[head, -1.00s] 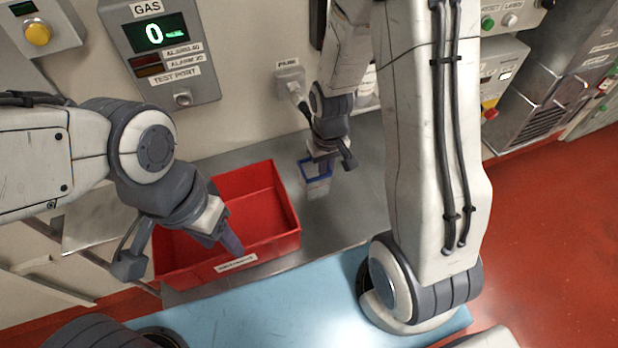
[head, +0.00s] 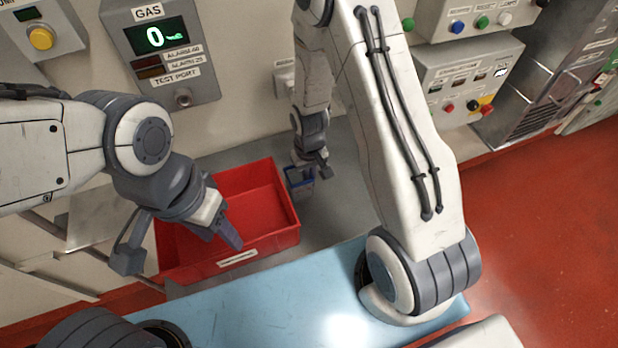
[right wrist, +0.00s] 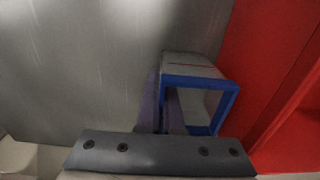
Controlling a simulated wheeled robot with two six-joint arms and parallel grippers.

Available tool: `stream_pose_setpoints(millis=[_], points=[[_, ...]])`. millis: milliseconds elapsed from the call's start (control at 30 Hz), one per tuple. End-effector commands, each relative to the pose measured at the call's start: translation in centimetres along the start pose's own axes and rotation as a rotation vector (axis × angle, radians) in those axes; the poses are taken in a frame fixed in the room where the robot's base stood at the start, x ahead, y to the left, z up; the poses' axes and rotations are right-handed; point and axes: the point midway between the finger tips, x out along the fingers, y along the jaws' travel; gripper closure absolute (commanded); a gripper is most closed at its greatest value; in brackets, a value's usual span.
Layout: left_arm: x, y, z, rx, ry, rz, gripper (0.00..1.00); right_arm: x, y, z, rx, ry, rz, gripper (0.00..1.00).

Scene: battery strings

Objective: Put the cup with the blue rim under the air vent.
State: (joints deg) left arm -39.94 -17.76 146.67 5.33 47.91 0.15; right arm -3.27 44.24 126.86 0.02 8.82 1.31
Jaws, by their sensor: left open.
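The cup with the blue rim (head: 300,188) is small and square, at the right side of the red bin. In the right wrist view, its rim (right wrist: 200,82) faces the camera and its pale wall shows. My right gripper (head: 312,168) is shut on one wall of the cup, one finger inside and one outside. I cannot tell whether the cup is clear of the bench. My left gripper (head: 182,245) is open and empty over the red bin's left side. A louvred grille (head: 545,108) on a metal cabinet shows at the far right; no label is readable on it.
The red bin (head: 240,258) stands on the grey metal bench (head: 335,215), close beside the cup. A gas meter panel (head: 160,50) and button boxes (head: 465,85) are on the wall. The bench right of the cup is partly hidden by my right arm.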

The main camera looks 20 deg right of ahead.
Motion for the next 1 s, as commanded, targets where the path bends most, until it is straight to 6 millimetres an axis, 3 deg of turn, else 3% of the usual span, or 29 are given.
stream_pose_setpoints(millis=[100, 167, 200, 667, 1000], points=[[0.4, 0.0, 0.0, 0.000, 0.000, 0.000, 0.50, 0.5, 0.0, 0.0, 0.000, -0.001, 0.000, 1.00], [0.2, 0.0, 0.0, 0.000, 0.000, 0.000, 0.50, 0.3, 0.0, 0.0, 0.000, 0.000, 0.000, 0.74], [0.2, 0.0, 0.0, 0.000, 0.000, 0.000, 0.50, 0.3, 0.0, 0.0, 0.000, 0.000, 0.000, 0.67], [0.2, 0.0, 0.0, 0.000, 0.000, 0.000, 0.50, -0.8, 0.0, -0.1, 0.000, 0.002, 0.000, 0.67], [1.5, -0.1, 0.1, 0.001, 0.000, 0.000, 0.50, -7.0, 0.0, -0.2, 0.000, 0.007, 0.000, 0.67]])
